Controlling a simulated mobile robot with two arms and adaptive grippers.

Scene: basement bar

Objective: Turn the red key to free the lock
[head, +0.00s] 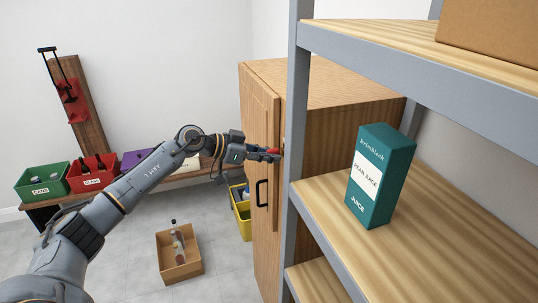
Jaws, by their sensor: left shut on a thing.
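The red key (274,151) shows as a small red piece at the front of a wooden cabinet (262,120). My left gripper (272,154) is shut on the key, close to the edge of the cabinet door. The lock itself is hidden behind the fingers and the shelf post. The cabinet door has a black handle (261,193) below the gripper and looks closed. My right gripper is not in view.
A metal shelf post (296,130) stands just right of the gripper. A teal juice carton (380,175) stands on the wooden shelf. Green (40,182) and red (92,174) bins sit on a bench. A cardboard box (180,268) and a yellow bin (241,212) are on the floor.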

